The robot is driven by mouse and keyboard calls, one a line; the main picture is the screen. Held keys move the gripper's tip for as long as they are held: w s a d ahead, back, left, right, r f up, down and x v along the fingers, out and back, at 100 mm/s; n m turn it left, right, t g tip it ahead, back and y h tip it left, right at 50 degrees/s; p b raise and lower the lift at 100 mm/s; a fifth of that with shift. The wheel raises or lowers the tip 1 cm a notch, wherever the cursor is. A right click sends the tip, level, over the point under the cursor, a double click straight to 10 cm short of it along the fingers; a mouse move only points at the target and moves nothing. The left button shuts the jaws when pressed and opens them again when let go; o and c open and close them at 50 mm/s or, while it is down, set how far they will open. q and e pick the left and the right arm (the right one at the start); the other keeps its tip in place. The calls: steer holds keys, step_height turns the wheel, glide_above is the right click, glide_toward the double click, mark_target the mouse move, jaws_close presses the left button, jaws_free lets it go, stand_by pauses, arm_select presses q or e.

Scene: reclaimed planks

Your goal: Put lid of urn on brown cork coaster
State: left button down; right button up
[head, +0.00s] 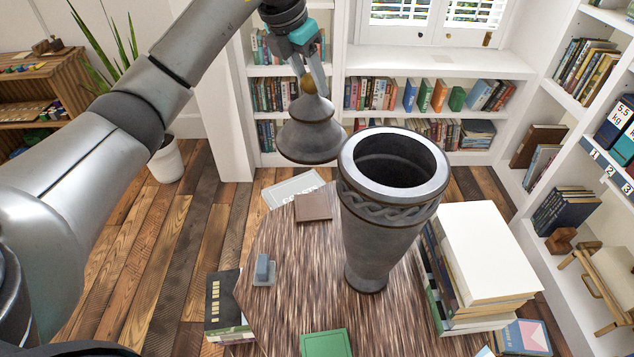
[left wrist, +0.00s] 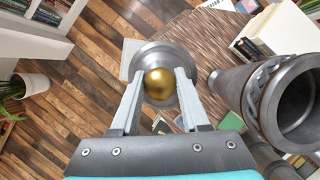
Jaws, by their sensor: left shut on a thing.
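The urn's lid (head: 311,133) is a dark grey stepped cone with a gold knob on top. My left gripper (head: 309,80) is shut on that knob and holds the lid upright in the air, left of and behind the urn's mouth in the head view. In the left wrist view the gold knob (left wrist: 159,84) sits between the two fingers. The tall grey urn (head: 386,230), with a braided band, stands open on the table; it also shows in the left wrist view (left wrist: 255,92). The brown square coaster (head: 313,207) lies flat near the table's far edge, below the lid in the picture. My right gripper is out of view.
The wood-grain table (head: 290,300) also bears a green square (head: 325,343), a small blue-grey object (head: 264,270), a pale flat item (head: 292,188) and a book stack (head: 487,250) at right. Bookshelves surround the back and right.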

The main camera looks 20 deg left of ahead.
mark_target(296, 132)
arm_select(q)
steer(key=f, duration=0.7)
steer(key=f+b, duration=0.1)
steer(key=f, duration=0.5)
steer(key=shift+s+f+b, duration=0.2)
steer(key=shift+f+b, duration=0.1)
steer(key=shift+f, duration=0.05)
step_height(296, 132, down, 5)
steer(key=shift+f+b, duration=0.1)
steer(key=shift+b, duration=0.25)
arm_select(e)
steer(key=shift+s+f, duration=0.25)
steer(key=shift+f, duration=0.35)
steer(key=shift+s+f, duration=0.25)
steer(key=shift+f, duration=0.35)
arm_select(q)
steer(key=shift+c, duration=2)
jaws_free()
steer(key=shift+f, duration=0.2)
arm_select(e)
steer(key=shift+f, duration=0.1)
arm_select(q)
steer(key=p+v, duration=0.1)
steer(key=v, duration=1.1)
steer(key=shift+r+p, duration=0.15)
steer(key=shift+p, duration=0.2)
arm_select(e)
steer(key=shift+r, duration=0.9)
